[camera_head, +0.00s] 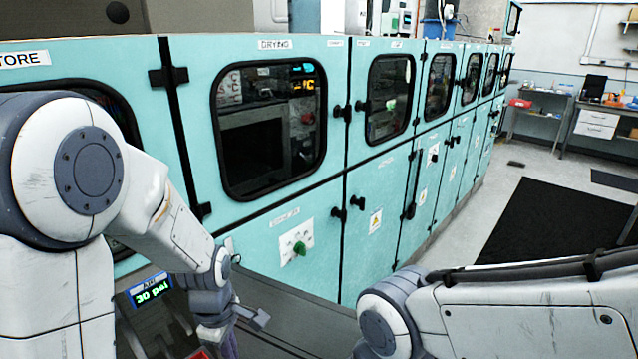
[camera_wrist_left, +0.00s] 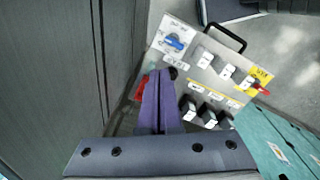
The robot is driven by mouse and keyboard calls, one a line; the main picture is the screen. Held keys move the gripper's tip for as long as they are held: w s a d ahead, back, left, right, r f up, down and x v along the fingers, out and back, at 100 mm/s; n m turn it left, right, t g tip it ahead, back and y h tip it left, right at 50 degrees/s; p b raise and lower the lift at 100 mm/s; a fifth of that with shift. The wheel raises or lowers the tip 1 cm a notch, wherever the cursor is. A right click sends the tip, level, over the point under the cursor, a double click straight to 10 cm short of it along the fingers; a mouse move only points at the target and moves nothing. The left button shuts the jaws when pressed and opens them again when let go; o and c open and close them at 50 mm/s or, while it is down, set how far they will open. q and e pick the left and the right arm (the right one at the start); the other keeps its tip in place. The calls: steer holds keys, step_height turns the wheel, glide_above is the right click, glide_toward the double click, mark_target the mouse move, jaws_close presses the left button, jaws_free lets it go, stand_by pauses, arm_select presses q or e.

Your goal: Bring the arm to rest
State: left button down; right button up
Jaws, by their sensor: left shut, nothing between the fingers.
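My left arm comes in from the left in the head view and bends down to the bottom edge. My left gripper (camera_head: 229,346) is partly cut off there, with a bit of purple finger showing. In the left wrist view the two purple fingers of my left gripper (camera_wrist_left: 160,100) are together with nothing between them. A grey control panel (camera_wrist_left: 188,61) with a blue knob, several black switches and a red part lies beyond the fingertips. I cannot tell whether they touch it. My right arm crosses the bottom right of the head view, and its gripper is out of frame.
A row of teal cabinets (camera_head: 378,262) with dark windows and black knobs runs across the head view. A display box (camera_head: 150,291) reading 30 psi is beside my left forearm. Open floor (camera_head: 490,190) and a black mat (camera_head: 545,225) lie at the right.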

arm_select(q)
steer(key=s+d+r+m, duration=0.4)
steer(key=s+d+m, duration=0.2)
steer(key=m, duration=0.5)
steer(key=s+d+r+m, duration=0.5)
steer(key=s+m, duration=0.5)
steer(key=m, duration=0.2)
steer(key=shift+s+d+r+h, duration=0.3)
steer(key=shift+d+h, duration=0.1)
steer(key=shift+d, duration=0.45)
